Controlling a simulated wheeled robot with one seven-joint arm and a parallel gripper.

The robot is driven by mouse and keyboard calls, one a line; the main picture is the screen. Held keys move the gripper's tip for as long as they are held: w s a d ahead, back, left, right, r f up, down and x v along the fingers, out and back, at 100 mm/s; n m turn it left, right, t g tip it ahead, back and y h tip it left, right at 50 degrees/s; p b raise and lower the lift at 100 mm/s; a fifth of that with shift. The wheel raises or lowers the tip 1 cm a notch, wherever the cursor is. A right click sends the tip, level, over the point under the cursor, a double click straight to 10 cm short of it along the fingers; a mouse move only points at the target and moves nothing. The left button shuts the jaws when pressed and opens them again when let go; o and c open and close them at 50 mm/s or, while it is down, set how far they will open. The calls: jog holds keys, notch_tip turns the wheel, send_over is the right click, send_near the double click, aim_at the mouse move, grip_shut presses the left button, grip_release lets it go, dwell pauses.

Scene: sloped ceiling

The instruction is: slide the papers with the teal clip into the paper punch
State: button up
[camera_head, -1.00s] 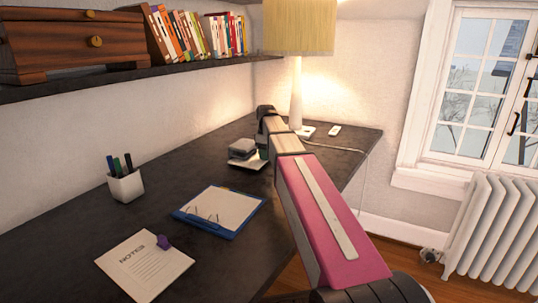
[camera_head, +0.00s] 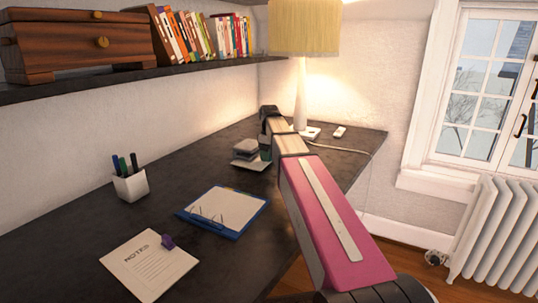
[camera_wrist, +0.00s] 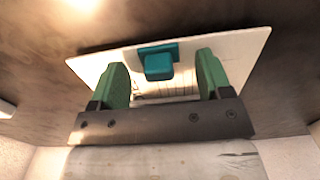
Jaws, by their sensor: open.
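The papers (camera_wrist: 232,48) are a white sheet or thin stack on the dark desk, with a teal clip (camera_wrist: 158,62) near the middle in the wrist view. My gripper (camera_wrist: 160,78) is open, its green fingers apart on either side of the clip and over the papers. The fingers do not visibly press on the clip. In the head view, a grey block-like device (camera_head: 245,147), apparently the paper punch, stands on the desk left of my gripper (camera_head: 266,152). White edges show below it, partly hidden by my arm. I cannot tell whether the papers touch the punch.
A shelf (camera_head: 190,76) hangs above the desk's back. Bare desk lies between cup and punch.

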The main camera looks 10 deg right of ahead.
notch_tip(320, 180, up, 11)
dwell(0.5)
jog(key=shift+f, duration=0.15)
